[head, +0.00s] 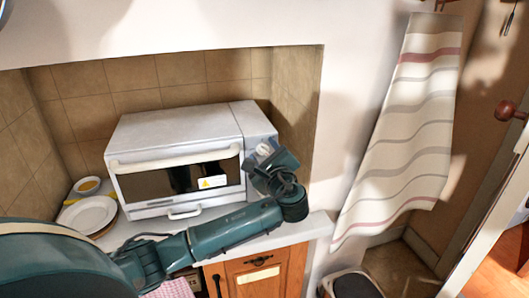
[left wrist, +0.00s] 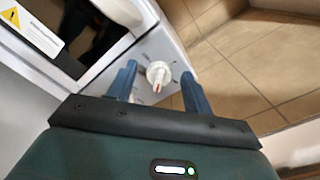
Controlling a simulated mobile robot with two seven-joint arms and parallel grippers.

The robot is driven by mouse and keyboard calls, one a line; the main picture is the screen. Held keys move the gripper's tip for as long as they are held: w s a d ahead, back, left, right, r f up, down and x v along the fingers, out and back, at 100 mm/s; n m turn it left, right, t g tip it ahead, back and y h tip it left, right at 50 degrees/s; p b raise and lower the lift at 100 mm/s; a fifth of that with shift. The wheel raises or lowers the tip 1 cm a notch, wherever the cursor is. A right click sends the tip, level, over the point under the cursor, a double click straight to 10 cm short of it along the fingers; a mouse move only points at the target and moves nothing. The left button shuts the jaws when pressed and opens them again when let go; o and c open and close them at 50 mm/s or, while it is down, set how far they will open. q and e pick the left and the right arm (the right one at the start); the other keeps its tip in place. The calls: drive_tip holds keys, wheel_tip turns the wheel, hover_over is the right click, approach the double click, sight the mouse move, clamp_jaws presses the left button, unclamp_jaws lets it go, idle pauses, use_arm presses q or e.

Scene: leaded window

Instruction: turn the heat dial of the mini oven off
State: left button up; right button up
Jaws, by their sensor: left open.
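The white mini oven (head: 180,123) stands on the counter in the tiled alcove. Its glass door, with a white handle bar, is shut. The heat dial (left wrist: 158,73) is a white knob on the control panel right of the door, with a reddish mark at its lower end in the left wrist view. My left gripper (head: 270,155) is at this panel and largely covers it in the head view. In the left wrist view the left gripper (left wrist: 159,70) is open, one blue finger on each side of the dial, with gaps to it. My right gripper is not in view.
Plates (head: 88,215) and a small yellow-centred dish (head: 88,185) are left of the oven. The alcove's tiled side wall is close right of the panel. A striped towel (head: 405,120) hangs further right. A wooden drawer (head: 258,262) is below the counter.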

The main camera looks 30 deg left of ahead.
use_arm(q)
drive_tip(key=c, duration=1)
drive_tip(key=shift+o, duration=0.2)
drive_tip(key=shift+f, duration=0.15)
